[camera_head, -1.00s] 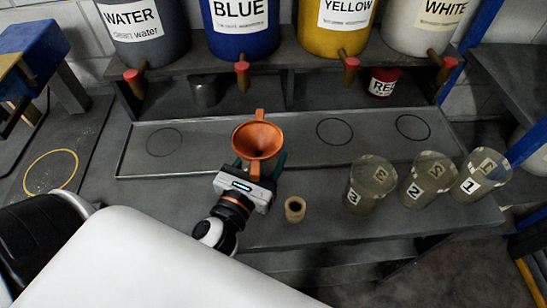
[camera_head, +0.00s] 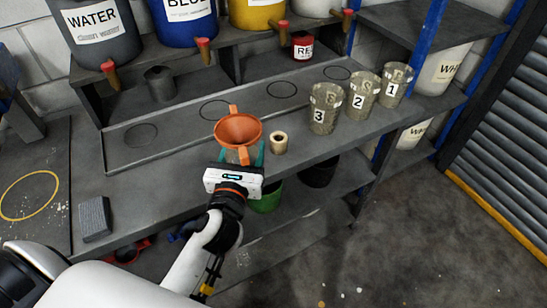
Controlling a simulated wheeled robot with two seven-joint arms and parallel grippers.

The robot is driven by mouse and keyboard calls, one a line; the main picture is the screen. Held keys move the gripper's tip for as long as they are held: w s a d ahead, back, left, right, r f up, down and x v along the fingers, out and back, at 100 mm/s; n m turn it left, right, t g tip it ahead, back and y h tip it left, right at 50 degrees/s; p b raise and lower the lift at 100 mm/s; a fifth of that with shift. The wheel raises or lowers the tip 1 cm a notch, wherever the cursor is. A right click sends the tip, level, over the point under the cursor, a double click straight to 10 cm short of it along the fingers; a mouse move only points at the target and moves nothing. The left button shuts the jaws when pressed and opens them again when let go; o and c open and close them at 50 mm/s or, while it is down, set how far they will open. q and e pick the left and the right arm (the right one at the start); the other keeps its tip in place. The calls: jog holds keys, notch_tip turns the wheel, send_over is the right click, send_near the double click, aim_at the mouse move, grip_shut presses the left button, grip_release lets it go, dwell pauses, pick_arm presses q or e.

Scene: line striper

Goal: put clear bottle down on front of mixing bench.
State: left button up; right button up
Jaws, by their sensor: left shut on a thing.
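My left gripper (camera_head: 241,157) comes in from the lower left, its teal fingers shut on the clear bottle. The bottle is mostly hidden by the gripper and by an orange funnel (camera_head: 238,130) that sits above it, mouth up. They are over the front part of the mixing bench (camera_head: 165,188), a dark grey worktop. I cannot tell whether the bottle touches the bench. My right gripper is not in view.
A small tan ring (camera_head: 280,142) stands just right of the gripper. Cups 3 (camera_head: 324,110), 2 (camera_head: 361,97) and 1 (camera_head: 396,85) stand further right. A grey block (camera_head: 94,219) lies at the front left. The bench front between block and gripper is clear.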

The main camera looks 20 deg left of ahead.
pick_arm(q)
jog(key=w+a+r+n+g+y+b, duration=0.1)
jog(key=w+a+y+b, duration=0.15)
jog(key=w, duration=0.45)
jog(key=w+a+r+n+g+y+b, duration=0.1)
jog(key=w+a+n+y+b, duration=0.1)
jog(key=w+b, duration=0.3)
jog(key=shift+w+d+f+b, duration=0.15)
jog(key=shift+w+f, duration=0.1)
jog(key=shift+f, duration=1.35)
jog(key=shift+w+a+f+b, duration=0.15)
jog(key=shift+w+f, duration=0.15)
jog(key=shift+f, duration=1.3)
jog(key=shift+w+d+f+b, duration=0.15)
jog(key=shift+w+f, duration=0.1)
jog(key=shift+f, duration=1.35)
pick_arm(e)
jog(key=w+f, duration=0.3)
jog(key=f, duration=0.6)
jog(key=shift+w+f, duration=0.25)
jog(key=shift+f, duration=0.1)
pick_arm(q)
jog(key=o, duration=1.2)
jog(key=shift+f, duration=0.15)
